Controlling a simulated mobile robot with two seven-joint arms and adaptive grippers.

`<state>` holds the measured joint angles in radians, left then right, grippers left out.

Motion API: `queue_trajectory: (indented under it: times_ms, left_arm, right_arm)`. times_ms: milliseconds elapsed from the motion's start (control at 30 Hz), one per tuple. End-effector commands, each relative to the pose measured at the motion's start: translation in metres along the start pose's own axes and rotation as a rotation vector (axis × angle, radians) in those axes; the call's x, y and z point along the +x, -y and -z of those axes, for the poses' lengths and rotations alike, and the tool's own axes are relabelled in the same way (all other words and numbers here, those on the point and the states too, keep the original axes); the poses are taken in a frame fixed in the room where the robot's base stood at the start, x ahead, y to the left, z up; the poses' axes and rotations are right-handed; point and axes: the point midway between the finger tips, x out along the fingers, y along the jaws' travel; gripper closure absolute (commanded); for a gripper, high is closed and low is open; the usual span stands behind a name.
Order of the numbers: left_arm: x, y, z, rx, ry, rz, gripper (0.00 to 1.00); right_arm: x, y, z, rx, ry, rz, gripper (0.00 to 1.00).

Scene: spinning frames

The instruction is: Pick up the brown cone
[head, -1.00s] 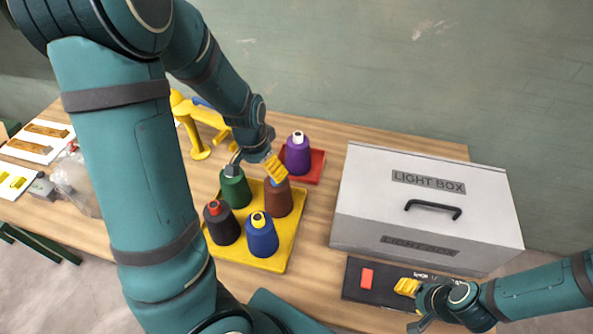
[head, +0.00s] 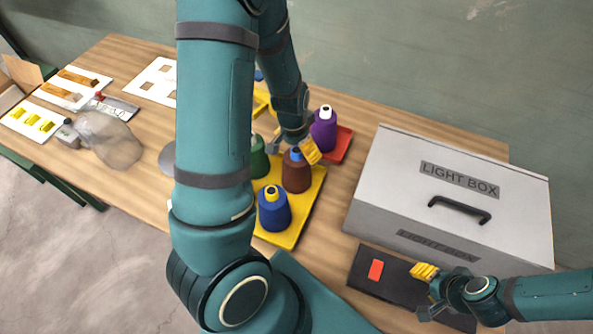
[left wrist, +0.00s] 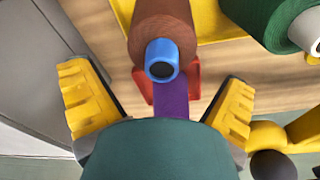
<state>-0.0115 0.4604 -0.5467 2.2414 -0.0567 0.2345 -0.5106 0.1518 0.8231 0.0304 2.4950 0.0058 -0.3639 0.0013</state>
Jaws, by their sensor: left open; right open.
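The brown cone (head: 296,174) with a blue tip stands upright on a yellow tray (head: 290,238). My left gripper (head: 293,149) is open just behind and above the cone's tip in the head view. In the left wrist view the brown cone (left wrist: 163,25) appears at the top centre, its blue tip between the spread yellow fingers of my left gripper (left wrist: 158,103). I see no finger touching it. My right gripper (head: 425,292) is open and empty over the dark panel in front of the light box.
A blue cone (head: 274,210) and a partly hidden green cone (head: 260,158) share the tray. A purple cone (head: 323,128) stands on a red tray (head: 344,146) behind. The light box (head: 450,200) is at the right, with a dark panel (head: 362,265) before it.

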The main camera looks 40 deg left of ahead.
Motion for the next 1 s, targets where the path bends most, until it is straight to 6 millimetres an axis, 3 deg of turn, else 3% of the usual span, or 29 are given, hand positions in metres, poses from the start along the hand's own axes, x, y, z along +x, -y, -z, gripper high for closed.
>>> queue_trajectory:
  times_ms: [300,633,667,833,1000]
  left_arm:
    - [0.043,0.001,-0.009,-0.002,0.004,0.000,0.00]
    - [0.049,0.001,-0.008,0.000,0.001,0.001,0.00]
    - [0.049,0.001,-0.008,0.000,0.001,0.001,0.07]
    - [0.049,0.001,-0.008,0.000,0.001,0.001,0.66]
    - [0.048,0.001,-0.007,0.000,0.000,0.001,0.66]
  right_arm:
    - [0.008,-0.003,-0.001,0.000,0.000,-0.001,0.53]
    - [0.008,-0.003,-0.001,0.000,0.000,-0.002,0.53]
    - [0.008,-0.003,-0.001,0.000,0.000,-0.002,0.53]
    - [0.008,-0.003,-0.001,0.000,0.000,-0.002,0.53]
    - [0.008,-0.003,-0.001,0.000,0.000,-0.002,0.53]
